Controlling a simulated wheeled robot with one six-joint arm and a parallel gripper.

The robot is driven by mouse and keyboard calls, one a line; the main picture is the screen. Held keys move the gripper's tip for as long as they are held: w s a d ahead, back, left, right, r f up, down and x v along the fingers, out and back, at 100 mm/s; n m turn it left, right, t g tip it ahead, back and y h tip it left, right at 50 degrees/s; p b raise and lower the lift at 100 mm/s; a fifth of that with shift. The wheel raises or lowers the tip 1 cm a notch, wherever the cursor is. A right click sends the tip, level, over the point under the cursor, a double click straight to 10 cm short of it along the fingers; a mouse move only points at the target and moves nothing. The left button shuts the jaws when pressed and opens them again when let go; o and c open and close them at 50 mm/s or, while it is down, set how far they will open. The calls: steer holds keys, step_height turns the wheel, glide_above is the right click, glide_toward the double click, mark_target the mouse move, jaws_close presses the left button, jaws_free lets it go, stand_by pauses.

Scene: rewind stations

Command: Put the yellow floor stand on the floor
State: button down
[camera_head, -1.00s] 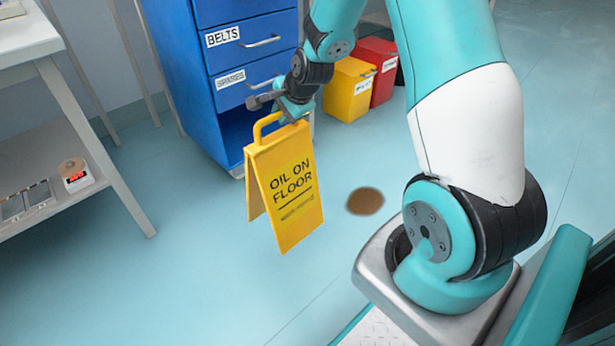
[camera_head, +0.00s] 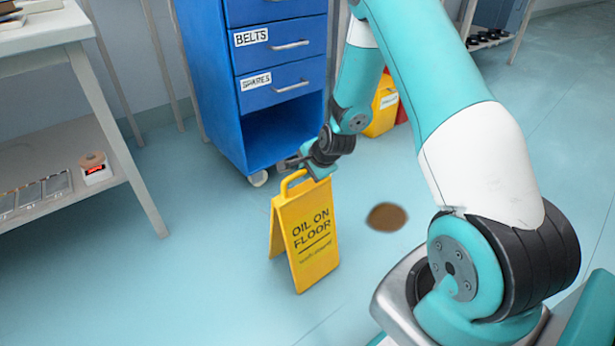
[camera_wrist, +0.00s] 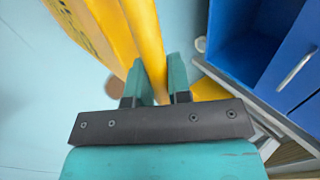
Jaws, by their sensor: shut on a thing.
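The yellow floor stand (camera_head: 306,238) reads "OIL ON FLOOR" and hangs upright from its top handle, its two panels a little apart at the bottom. My gripper (camera_head: 305,172) is shut on the handle. In the wrist view the yellow stand (camera_wrist: 95,30) runs up from between the two teal fingers of my gripper (camera_wrist: 157,82). The stand's lower edges are close to the pale blue floor (camera_head: 210,270); I cannot tell whether they touch it.
A brown oil patch (camera_head: 387,217) lies on the floor right of the stand. A blue drawer cabinet (camera_head: 205,85) on casters stands behind it. A grey workbench (camera_head: 125,150) is at left. A yellow bin (camera_head: 383,112) stands behind my arm. Floor in front is clear.

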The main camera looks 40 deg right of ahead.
steer(key=shift+f, duration=0.45)
steer(key=shift+f, duration=0.15)
steer(key=c, duration=1.1)
jaws_free()
steer(key=shift+o, duration=0.2)
